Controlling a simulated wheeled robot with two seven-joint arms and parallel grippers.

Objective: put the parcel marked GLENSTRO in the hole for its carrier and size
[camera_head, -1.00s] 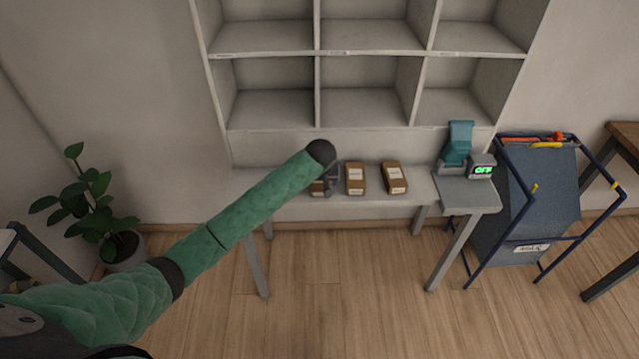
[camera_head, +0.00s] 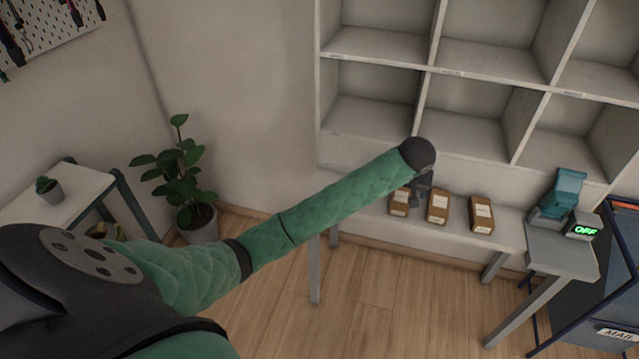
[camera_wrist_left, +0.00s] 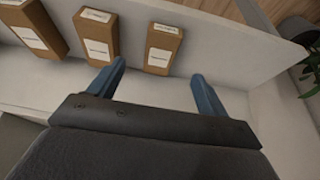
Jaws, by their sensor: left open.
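Three brown parcels with white labels stand in a row on the grey bench under the shelf: a left one (camera_head: 399,202), a middle one (camera_head: 437,206) and a right one (camera_head: 481,214). The print on the labels is too small to read, so I cannot tell which is marked GLENSTRO. My left gripper (camera_head: 418,192) is above the bench by the left parcel. In the left wrist view its two blue fingers (camera_wrist_left: 155,85) are apart, with one parcel (camera_wrist_left: 162,48) just beyond them and nothing between them. The shelf's holes (camera_head: 460,125) look empty. My right gripper is not in view.
A teal device with a green display (camera_head: 583,230) stands at the bench's right end. A blue mail bin (camera_head: 590,310) is at the lower right. A potted plant (camera_head: 185,190) and a small side table (camera_head: 60,200) stand at the left.

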